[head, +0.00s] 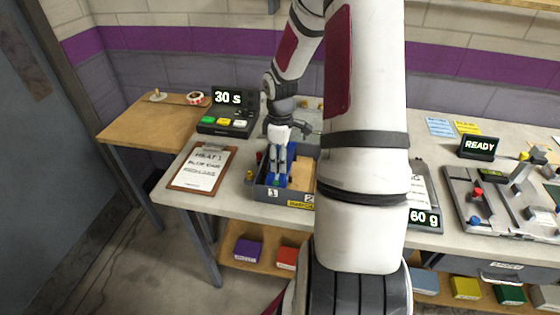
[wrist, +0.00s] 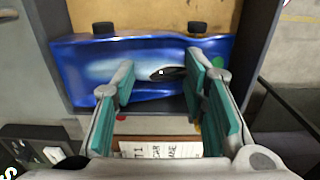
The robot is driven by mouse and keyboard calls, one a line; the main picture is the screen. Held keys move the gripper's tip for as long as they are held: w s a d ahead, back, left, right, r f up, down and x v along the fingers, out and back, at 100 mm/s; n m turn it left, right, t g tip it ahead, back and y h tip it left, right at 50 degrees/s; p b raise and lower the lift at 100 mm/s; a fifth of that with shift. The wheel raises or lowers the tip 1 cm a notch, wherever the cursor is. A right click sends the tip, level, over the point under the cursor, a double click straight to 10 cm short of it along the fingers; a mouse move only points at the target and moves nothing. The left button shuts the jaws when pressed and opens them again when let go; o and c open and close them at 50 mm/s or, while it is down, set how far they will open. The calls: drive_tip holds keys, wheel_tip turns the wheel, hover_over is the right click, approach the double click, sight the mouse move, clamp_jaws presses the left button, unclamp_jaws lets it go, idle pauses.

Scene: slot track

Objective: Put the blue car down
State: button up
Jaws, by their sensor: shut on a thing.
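The blue car (wrist: 150,72) spans most of the width between two grey walls in the wrist view, with two dark wheels along its upper edge. My gripper (wrist: 158,80) has its teal-padded fingers at the car's body and is shut on it. In the head view my gripper (head: 279,178) points down into the compartment marked 1 of the grey tray (head: 268,195). Blue of the car (head: 291,152) shows beside the fingers there. The fingers hide part of the car, and I cannot tell whether it touches the tray floor.
A clipboard (head: 186,178) lies left of the tray, and a timer box (head: 222,122) reading 30 s stands behind it. A scale (head: 425,218) reading 60 g and the track board (head: 505,212) are to the right. My arm hides the middle of the table.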

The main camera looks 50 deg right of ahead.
drive_tip(key=shift+f, duration=0.55)
drive_tip(key=shift+f, duration=0.1)
drive_tip(key=shift+f, duration=0.35)
drive_tip(key=o, duration=1.4)
